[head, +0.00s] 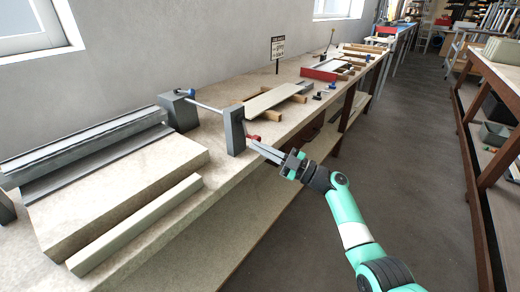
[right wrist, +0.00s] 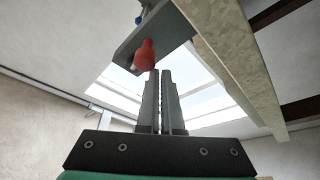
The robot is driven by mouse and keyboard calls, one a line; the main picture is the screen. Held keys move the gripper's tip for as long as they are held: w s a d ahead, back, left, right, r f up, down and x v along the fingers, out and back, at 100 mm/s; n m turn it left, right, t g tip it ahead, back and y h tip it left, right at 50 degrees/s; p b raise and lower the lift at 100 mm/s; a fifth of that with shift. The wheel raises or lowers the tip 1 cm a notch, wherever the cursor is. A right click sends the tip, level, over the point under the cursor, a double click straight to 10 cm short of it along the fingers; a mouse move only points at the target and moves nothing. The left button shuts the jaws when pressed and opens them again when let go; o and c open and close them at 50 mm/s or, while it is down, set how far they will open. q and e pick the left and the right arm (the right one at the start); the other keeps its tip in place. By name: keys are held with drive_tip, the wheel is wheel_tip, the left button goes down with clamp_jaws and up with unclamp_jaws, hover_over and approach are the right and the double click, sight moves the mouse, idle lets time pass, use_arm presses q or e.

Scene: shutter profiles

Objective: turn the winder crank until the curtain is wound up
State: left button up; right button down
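The crank's red knob (head: 253,138) shows at the foot of a grey upright block (head: 233,132) on the bench edge. A thin rod (head: 207,106) runs from this block to a second grey block (head: 179,112). A long grey profile (head: 85,145) lies to the left; I cannot tell how far any curtain is wound. My right gripper (head: 254,146) is beside the red knob, its fingers close together with only a thin gap. In the right wrist view the knob (right wrist: 145,54) is just beyond and left of the fingertips (right wrist: 160,72), not between them. My left gripper is out of view.
A beige slab (head: 120,185) and a pale bar (head: 135,222) lie on the bench in front of the profile. Boards (head: 270,100), a red tray (head: 320,75) and a small sign (head: 278,46) are further along. The aisle floor (head: 410,150) is clear.

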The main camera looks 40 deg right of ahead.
drive_tip(key=shift+d+f+h, duration=0.2)
drive_tip(key=shift+f+h, duration=0.1)
drive_tip(key=shift+f, duration=0.15)
use_arm(q)
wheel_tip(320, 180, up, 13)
drive_tip(key=p, duration=1.3)
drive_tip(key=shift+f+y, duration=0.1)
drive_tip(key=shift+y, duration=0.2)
use_arm(e)
drive_tip(key=s+a+r, duration=0.4)
drive_tip(key=s+r, duration=0.2)
drive_tip(key=r, duration=0.1)
drive_tip(key=s+a+r, duration=0.4)
drive_tip(key=s+r, duration=0.1)
drive_tip(key=r, duration=0.2)
drive_tip(key=shift+s, duration=0.4)
drive_tip(key=shift+f, duration=0.1)
